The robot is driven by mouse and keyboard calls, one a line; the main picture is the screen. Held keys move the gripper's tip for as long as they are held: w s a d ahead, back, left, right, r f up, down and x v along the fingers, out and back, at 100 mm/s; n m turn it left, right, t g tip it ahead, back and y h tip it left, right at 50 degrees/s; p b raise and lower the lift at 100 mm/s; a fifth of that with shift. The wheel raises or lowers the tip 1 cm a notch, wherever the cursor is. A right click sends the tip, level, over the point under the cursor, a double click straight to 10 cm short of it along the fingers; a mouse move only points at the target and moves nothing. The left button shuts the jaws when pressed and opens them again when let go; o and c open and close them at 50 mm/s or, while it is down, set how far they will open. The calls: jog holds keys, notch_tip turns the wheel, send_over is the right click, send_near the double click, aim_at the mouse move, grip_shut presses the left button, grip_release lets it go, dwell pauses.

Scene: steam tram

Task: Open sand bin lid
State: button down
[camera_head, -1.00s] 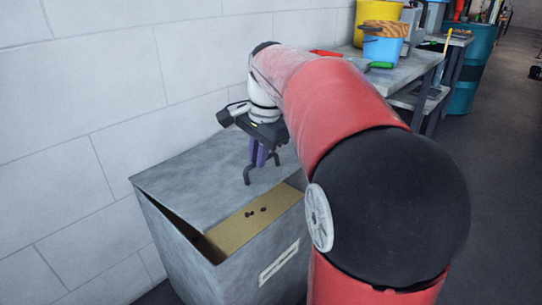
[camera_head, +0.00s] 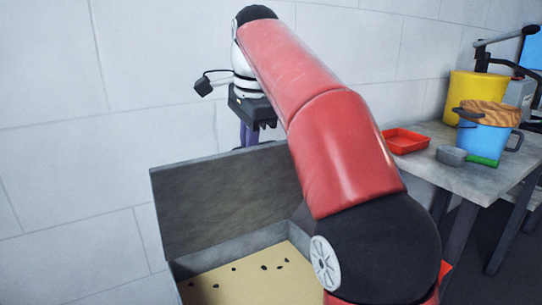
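The sand bin (camera_head: 245,240) stands against the wall, with pale sand (camera_head: 240,284) and several dark specks showing inside. Its grey lid (camera_head: 225,201) is raised steeply, near upright, along the wall side of the bin. My gripper (camera_head: 250,137) is above and behind the lid's top edge, on the wall side. Its purple fingers show only in part; their tips are hidden behind the lid, so I cannot tell whether they are open or touch it. My red arm hides the right part of the lid and bin.
A grey workbench (camera_head: 462,170) stands to the right. It holds a red tray (camera_head: 405,141), a blue bucket (camera_head: 484,139), a yellow bucket (camera_head: 474,92) and a grey scoop (camera_head: 452,155). The white block wall (camera_head: 60,120) is close behind the bin.

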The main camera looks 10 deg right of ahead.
jog(key=shift+w+a+r, duration=0.1)
jog(key=shift+w+a, duration=0.2)
jog(key=shift+w, duration=0.35)
jog(key=shift+w+a, duration=0.25)
jog(key=shift+w, duration=0.4)
jog(key=c, duration=1.7)
grip_release()
jog(key=shift+w, duration=0.15)
jog(key=shift+o, duration=1)
jog(key=shift+r, duration=0.1)
jog(key=shift+d, duration=0.1)
